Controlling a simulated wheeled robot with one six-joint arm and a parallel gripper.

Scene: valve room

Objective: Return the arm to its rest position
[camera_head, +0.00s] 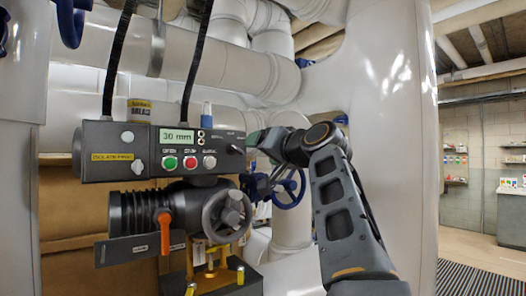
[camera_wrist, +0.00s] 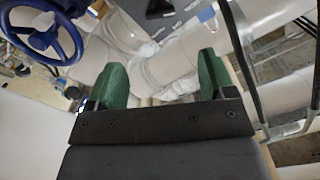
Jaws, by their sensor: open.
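My gripper (camera_wrist: 161,80) is open in the wrist view, with its two green fingers wide apart and nothing between them. White pipes show behind the fingers. In the head view my arm rises from the lower right and bends left at the top. My gripper (camera_head: 256,139) there is partly hidden by the wrist and lies close to the right end of the grey control box (camera_head: 160,152). I cannot tell whether they touch.
Below the control box is a valve actuator with a grey handwheel (camera_head: 227,216) and an orange lever (camera_head: 165,232). A blue handwheel (camera_head: 289,188) is behind my arm; a blue wheel (camera_wrist: 45,38) shows upper left in the wrist view. Open floor (camera_head: 470,243) lies at right.

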